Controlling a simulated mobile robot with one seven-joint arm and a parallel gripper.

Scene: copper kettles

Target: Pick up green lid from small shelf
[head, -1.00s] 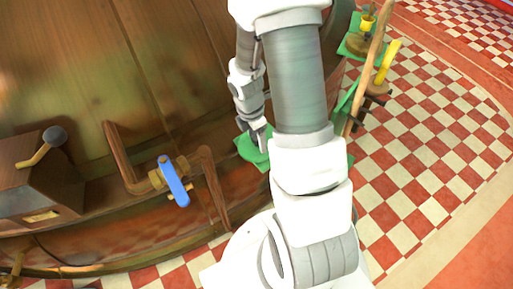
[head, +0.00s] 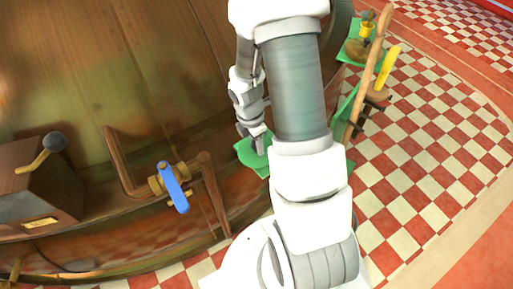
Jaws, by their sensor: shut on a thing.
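My gripper (head: 257,144) is at the left of my arm, close against the large wooden vessel. It is shut on a small green thing, which I take to be the green lid (head: 261,140). A green shelf surface (head: 250,158) shows just below and around the fingers. Lid and shelf are alike in colour, so their border is hard to tell, and I cannot tell whether they touch. My arm hides the right side of this spot.
The wooden vessel (head: 120,60) fills the left. A blue-handled tap (head: 173,187) and a box with a lever (head: 35,185) stand at its front. Right of my arm are a wooden post (head: 374,70), a yellow-handled thing (head: 386,68) and another green shelf (head: 350,52). Checkered floor lies open at right.

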